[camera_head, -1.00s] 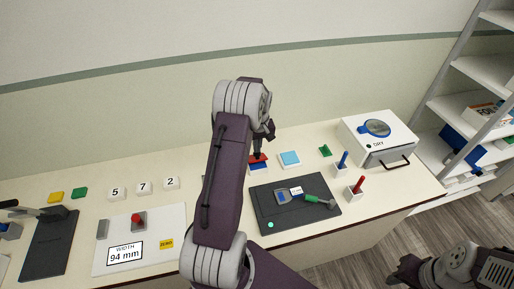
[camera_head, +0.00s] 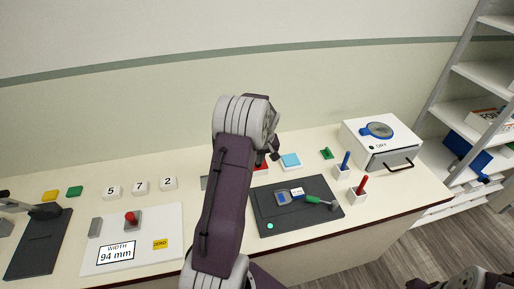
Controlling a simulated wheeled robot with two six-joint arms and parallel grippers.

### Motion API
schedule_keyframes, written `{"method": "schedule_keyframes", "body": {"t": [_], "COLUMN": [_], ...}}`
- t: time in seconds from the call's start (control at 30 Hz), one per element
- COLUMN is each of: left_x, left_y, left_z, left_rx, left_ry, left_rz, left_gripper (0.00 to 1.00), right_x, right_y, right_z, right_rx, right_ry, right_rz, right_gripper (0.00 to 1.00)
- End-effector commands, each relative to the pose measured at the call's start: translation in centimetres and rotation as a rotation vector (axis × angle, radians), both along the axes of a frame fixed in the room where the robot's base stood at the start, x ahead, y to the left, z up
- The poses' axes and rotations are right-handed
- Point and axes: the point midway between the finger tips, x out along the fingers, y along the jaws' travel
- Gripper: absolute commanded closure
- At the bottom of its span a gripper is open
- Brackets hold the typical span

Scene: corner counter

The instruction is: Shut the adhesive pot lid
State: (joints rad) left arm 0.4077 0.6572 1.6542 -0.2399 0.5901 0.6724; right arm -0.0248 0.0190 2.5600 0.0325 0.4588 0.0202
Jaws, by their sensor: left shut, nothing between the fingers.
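A small red-topped item (camera_head: 261,168), possibly the adhesive pot, stands on the counter behind the black mat. My left arm hides most of it, so I cannot tell whether a lid is open or shut. My left gripper (camera_head: 275,156) is shut and empty, just right of the red top and left of a light blue square (camera_head: 290,161). I cannot tell whether it touches the red top. Part of my right arm shows at the bottom right edge; its fingers are not clear.
A black mat (camera_head: 325,222) holds a caliper-like gauge (camera_head: 283,198) and a green-handled tool (camera_head: 318,201). Blue (camera_head: 345,162) and red (camera_head: 361,186) pens stand in white holders. A white dryer box (camera_head: 357,133) stands at right. Number blocks (camera_head: 140,186) lie at left.

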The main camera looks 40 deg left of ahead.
Motion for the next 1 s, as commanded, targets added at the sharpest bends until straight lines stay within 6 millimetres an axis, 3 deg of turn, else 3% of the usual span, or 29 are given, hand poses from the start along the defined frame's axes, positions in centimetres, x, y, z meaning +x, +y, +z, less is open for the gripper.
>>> {"method": "schedule_keyframes", "body": {"t": [0.6, 1.0], "left_x": [0.0, 1.0], "left_y": [0.0, 1.2], "left_z": [-0.2, 0.5], "left_rx": [0.000, 0.000], "left_ry": [0.000, 0.000], "left_rz": [0.000, 0.000], "left_gripper": [1.00, 1.00], "right_x": [0.0, 0.0], "right_y": [0.0, 0.0], "right_z": [-0.1, 1.2], "right_rx": [0.000, 0.000], "right_ry": [0.000, 0.000], "right_rz": [0.000, 0.000], "right_gripper": [0.63, 0.63]}}
